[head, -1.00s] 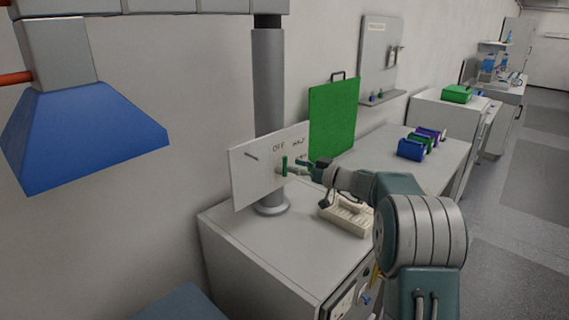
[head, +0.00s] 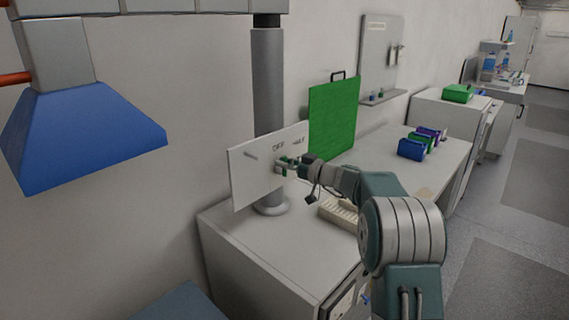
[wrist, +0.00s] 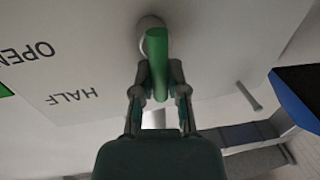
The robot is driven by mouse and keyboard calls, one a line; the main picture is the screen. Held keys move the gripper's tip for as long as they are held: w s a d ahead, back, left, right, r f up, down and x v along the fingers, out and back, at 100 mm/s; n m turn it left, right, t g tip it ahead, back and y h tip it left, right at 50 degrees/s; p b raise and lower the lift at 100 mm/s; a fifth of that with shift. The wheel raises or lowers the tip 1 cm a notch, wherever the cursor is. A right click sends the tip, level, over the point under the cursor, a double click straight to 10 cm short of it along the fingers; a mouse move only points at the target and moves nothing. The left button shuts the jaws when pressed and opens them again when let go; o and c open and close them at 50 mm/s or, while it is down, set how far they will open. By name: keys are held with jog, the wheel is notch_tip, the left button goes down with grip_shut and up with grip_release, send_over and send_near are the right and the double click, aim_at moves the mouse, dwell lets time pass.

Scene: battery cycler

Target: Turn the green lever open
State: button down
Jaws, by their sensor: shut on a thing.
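The green lever (wrist: 157,48) stands out from a round pale hub on a white panel in the wrist view. My gripper (wrist: 159,80) is shut on it, one finger on each side near its lower end in that view. In the head view the lever (head: 280,170) is small and partly covered by my gripper (head: 288,164). The white panel (head: 252,180) carries OFF and HALF lettering above the lever. The wrist view shows HALF and OPEN left of the lever, and OFF is not visible there.
A thin peg (head: 251,155) sticks out of the panel left of the lever. A grey post (head: 269,80) rises behind the panel. A cream tray (head: 338,215) sits below my arm. A green board (head: 333,118) stands to the right, and a blue hood (head: 80,135) hangs at left.

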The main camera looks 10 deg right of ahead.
jog(key=shift+w+d+m, duration=0.1)
jog(key=shift+m, duration=0.2)
jog(key=shift+w+d+f+m+t+h, duration=0.3)
jog(key=shift+d+f+m+t, duration=0.3)
jog(key=shift+m, duration=2.65)
jog(key=shift+w+d+f+m+t+h, duration=0.2)
jog(key=shift+f+m+t, duration=0.45)
jog(key=shift+m, duration=2.65)
jog(key=shift+w+d+f+m+t+h, duration=0.2)
jog(key=shift+w+d+f+m+t, duration=0.45)
jog(key=shift+m, duration=2.6)
jog(key=shift+s+a+r+t, duration=0.1)
jog(key=shift+s+a+t, duration=0.05)
jog(key=shift+s+t, duration=0.15)
jog(key=c, duration=0.6)
grip_release()
jog(key=shift+w, duration=0.1)
jog(key=shift+c, duration=0.2)
jog(key=shift+r, duration=0.1)
